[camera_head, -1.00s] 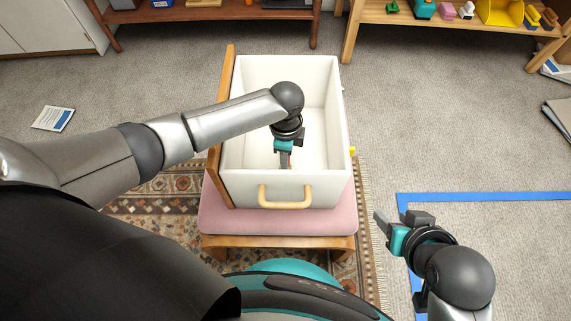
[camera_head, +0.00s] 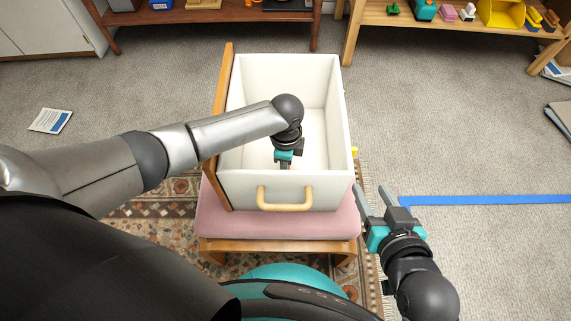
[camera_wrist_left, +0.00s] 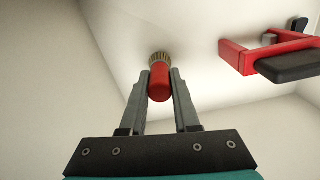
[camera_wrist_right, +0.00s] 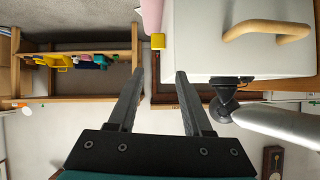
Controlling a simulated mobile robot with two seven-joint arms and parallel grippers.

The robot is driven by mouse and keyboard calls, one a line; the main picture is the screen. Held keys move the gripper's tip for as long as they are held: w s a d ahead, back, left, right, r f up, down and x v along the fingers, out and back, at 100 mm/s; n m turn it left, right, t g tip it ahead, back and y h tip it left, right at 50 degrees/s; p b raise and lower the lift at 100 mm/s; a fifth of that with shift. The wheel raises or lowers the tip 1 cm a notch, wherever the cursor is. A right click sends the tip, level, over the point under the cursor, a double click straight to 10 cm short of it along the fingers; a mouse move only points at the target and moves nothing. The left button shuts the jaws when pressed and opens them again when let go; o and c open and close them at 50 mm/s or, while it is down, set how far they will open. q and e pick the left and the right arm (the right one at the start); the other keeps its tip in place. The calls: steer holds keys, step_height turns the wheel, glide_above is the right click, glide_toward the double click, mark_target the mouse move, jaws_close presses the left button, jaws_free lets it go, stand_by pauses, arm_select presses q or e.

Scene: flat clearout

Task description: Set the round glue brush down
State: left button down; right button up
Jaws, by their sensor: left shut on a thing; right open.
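The round glue brush (camera_wrist_left: 159,80) has a red handle and a ring of pale bristles. In the left wrist view it sits between the fingers of my left gripper (camera_wrist_left: 160,85), which is shut on it. The bristle end points at the white inner surface of the drawer box (camera_wrist_left: 215,25); I cannot tell whether it touches. In the head view my left gripper (camera_head: 284,165) reaches down inside the white drawer box (camera_head: 235,190), and the brush is mostly hidden there. My right gripper (camera_head: 375,205) is open and empty, to the right of the box's handle (camera_head: 285,206).
A red and black clamp-like tool (camera_wrist_left: 265,55) lies in the box beside the brush. The box stands on a pink cushioned stool (camera_head: 215,222). A small yellow thing (camera_wrist_right: 158,41) shows beside the box. Shelves (camera_head: 450,14) with toys stand behind.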

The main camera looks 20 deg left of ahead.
arm_select(q)
steer(key=shift+f, duration=0.1)
steer(key=c, duration=1.1)
jaws_free()
steer(key=shift+f, duration=0.1)
steer(key=o, duration=0.5)
steer(key=shift+c, duration=0.2)
